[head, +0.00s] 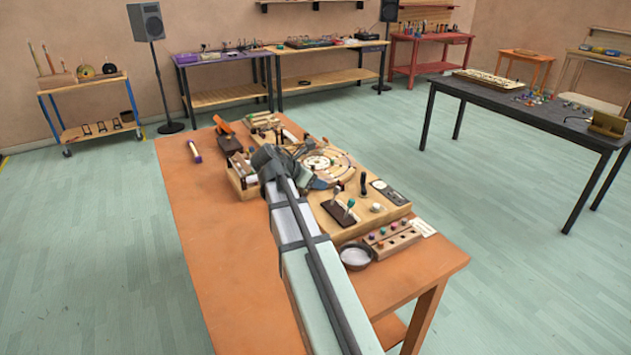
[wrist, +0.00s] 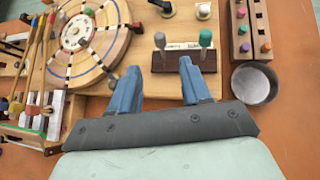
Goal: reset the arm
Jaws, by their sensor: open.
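My gripper (wrist: 160,88) shows in the wrist view with its two blue fingers apart and nothing between them. It is above the wooden instrument board, near a dark block (wrist: 184,60) that bears two upright pegs, one grey-topped and one teal-topped. In the head view my arm reaches from the bottom edge over the orange table (head: 225,265). The arm's end hides part of the board there, and the fingertips cannot be made out clearly. A round wooden wheel (wrist: 85,40) with dark and light marks lies left of the fingers in the wrist view.
A metal bowl (wrist: 254,83) sits right of the gripper, by a rack of coloured pegs (wrist: 250,30). Mallets (wrist: 38,55) and a small keyed box (wrist: 40,110) lie left. The table's left front is clear. A dark table (head: 520,108) stands apart at right.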

